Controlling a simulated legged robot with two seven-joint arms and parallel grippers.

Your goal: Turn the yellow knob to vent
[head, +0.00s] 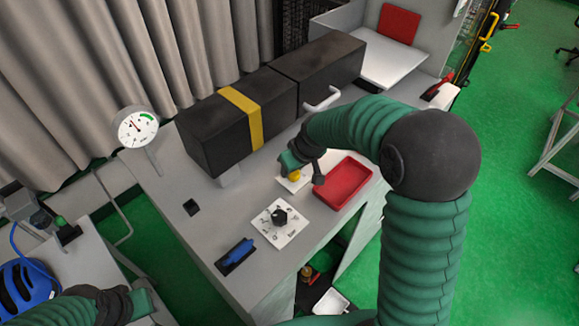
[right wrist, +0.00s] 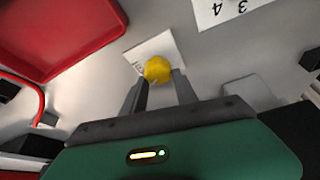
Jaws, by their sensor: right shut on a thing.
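The yellow knob (head: 294,175) sits on a small white plate (head: 291,185) on the grey console top. In the right wrist view the knob (right wrist: 158,69) is round and lies between the fingertips of my right gripper (right wrist: 160,80). That gripper is shut on the knob. In the head view the gripper (head: 302,172) reaches down to the knob from the upper right and partly covers it. The knob's pointer and the plate's lettering are too small or hidden to read. Of my left arm, only a part shows at the bottom left; its fingers are out of view.
A red tray (head: 345,183) lies just right of the knob. A black dial on a white plate (head: 280,222) and a blue lever (head: 238,253) are nearer the front. A long black housing with a yellow band (head: 243,115) stands behind. A gauge (head: 137,127) stands at left.

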